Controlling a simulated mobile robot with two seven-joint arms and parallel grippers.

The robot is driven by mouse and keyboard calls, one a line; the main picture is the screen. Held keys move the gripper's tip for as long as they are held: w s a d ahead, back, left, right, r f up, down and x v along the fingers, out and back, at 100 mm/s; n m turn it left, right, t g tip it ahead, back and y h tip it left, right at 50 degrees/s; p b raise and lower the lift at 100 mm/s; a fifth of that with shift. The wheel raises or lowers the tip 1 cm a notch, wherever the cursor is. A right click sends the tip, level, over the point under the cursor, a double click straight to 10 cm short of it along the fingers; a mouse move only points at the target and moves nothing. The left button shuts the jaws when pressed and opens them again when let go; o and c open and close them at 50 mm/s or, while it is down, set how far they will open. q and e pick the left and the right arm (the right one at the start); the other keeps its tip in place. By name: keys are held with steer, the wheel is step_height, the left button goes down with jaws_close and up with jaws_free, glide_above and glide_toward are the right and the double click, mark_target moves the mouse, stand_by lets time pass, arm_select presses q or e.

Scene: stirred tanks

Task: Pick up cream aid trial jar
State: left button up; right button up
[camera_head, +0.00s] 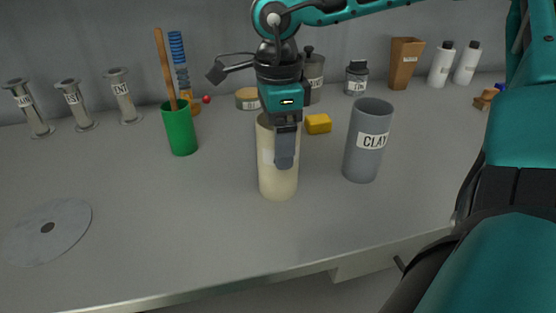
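The cream jar (276,184) is a tall, pale cylinder standing upright on the grey table, with a light label partly hidden by my gripper. My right gripper (284,153) comes down over the jar from above. One grey finger shows in front of the jar's upper side. The other finger is hidden, so I cannot tell whether the jar is gripped. My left gripper is not in view.
A grey CLAY jar (361,161) stands close right of the cream jar. A yellow block (318,123) lies behind. A green cup (181,131) with a wooden stick stands left, and a flat grey disc (46,232) lies front left. The table's front left-centre is clear.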

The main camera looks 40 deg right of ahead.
steer(key=c, duration=0.8)
steer(key=shift+r, duration=0.15)
